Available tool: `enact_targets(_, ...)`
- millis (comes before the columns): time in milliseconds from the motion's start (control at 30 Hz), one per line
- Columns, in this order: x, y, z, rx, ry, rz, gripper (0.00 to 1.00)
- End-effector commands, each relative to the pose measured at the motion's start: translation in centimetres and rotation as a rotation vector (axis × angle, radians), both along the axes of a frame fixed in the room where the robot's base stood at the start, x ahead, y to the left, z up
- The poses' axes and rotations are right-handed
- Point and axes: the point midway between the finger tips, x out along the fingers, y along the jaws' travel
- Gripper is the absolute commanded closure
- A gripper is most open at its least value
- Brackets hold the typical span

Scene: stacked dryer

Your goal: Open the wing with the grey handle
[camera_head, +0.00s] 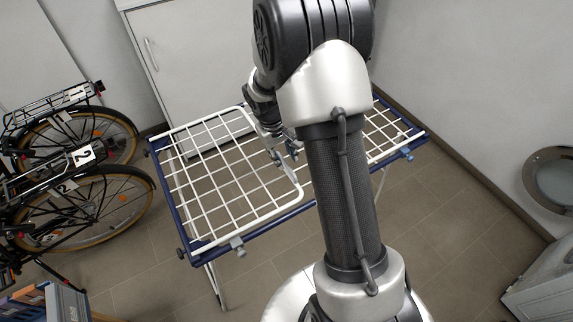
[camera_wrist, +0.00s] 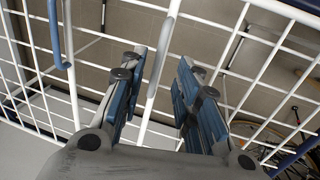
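The drying rack has a white wire wing (camera_head: 215,185) on the left, lying flat over a blue frame (camera_head: 268,229). Its other white wire wing (camera_head: 385,130) lies to the right, partly hidden by my arm. A grey handle-like piece (camera_head: 237,246) sits at the front edge of the left wing. A blue-grey piece (camera_head: 407,153) sits at the right part's front edge. My gripper (camera_head: 288,160) is at the inner edge of the left wing.
Bicycles (camera_head: 90,195) stand close at the left. A white cabinet (camera_head: 195,60) is behind the rack. A white appliance (camera_head: 545,285) and its round door (camera_head: 550,180) are at the right. Tiled floor (camera_head: 450,215) is free between rack and appliance.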

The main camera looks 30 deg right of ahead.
Motion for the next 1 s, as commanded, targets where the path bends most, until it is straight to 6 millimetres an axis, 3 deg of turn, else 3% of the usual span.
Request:
enact_targets(100,-0.1,-0.4,-2.3,0.000,0.003,-0.001,0.70)
enact_targets(300,0.0,-0.9,-4.2,0.000,0.001,0.000,0.70)
enact_targets(667,0.0,-0.9,-4.6,0.000,0.000,0.000,0.70)
enact_targets(1000,0.0,-0.9,-4.5,0.000,0.000,0.000,0.93)
